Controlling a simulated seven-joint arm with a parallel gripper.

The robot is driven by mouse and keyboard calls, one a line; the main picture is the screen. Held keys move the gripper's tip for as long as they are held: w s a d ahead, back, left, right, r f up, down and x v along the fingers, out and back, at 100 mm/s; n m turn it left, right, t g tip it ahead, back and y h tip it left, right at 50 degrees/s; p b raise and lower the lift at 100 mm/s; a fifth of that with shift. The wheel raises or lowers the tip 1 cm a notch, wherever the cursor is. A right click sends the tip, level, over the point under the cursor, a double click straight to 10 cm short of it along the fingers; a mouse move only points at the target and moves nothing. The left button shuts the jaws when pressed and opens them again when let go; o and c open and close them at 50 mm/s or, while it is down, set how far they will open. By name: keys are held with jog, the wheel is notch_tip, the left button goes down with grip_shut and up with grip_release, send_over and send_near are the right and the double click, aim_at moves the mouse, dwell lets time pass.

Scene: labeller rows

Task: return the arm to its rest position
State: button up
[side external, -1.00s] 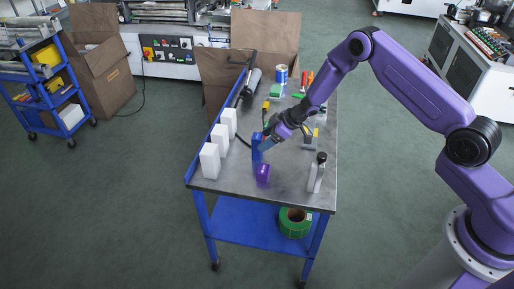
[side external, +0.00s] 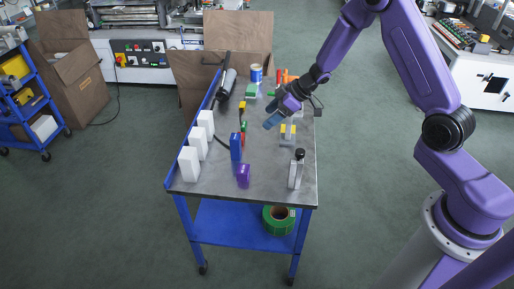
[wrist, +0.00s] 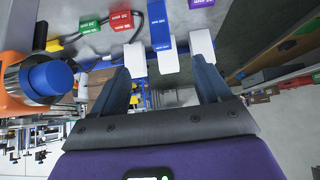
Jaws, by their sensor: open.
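My gripper (side external: 273,121) is raised above the right part of the grey work table (side external: 220,178), apart from the things on it. In the wrist view, its two fingers (wrist: 168,85) are spread with nothing held between them. A tall blue block (side external: 236,147) stands on the table, with a small purple block (side external: 243,176) in front of it. The blue block also shows in the wrist view (wrist: 158,24), beyond the fingers. My arm reaches in from the right and is bent upward.
Several white blocks (side external: 189,164) stand along the table's left edge. A grey stand with a black knob (side external: 296,170) is at the front right. Small coloured blocks and a blue-and-white can (side external: 256,73) are farther back. A green roll (side external: 279,219) lies on the lower shelf. Floor right of the table is clear.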

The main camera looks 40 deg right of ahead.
jog(key=s+a+r+h, duration=0.4)
jog(key=s+a+r, duration=0.2)
jog(key=s+r, duration=0.55)
jog(key=s+d+r+n+g, duration=0.1)
jog(key=s+g, duration=0.1)
jog(key=s, duration=1.2)
jog(key=s+d+r+n+g+h, duration=0.1)
jog(key=s+d+r+n+g, duration=0.1)
jog(key=s, duration=1.2)
jog(key=shift+s+d+n+g, duration=0.15)
jog(key=shift+s+n+g, duration=0.15)
jog(key=shift+g, duration=0.4)
jog(key=shift+r, duration=0.1)
jog(key=shift+c, duration=0.3)
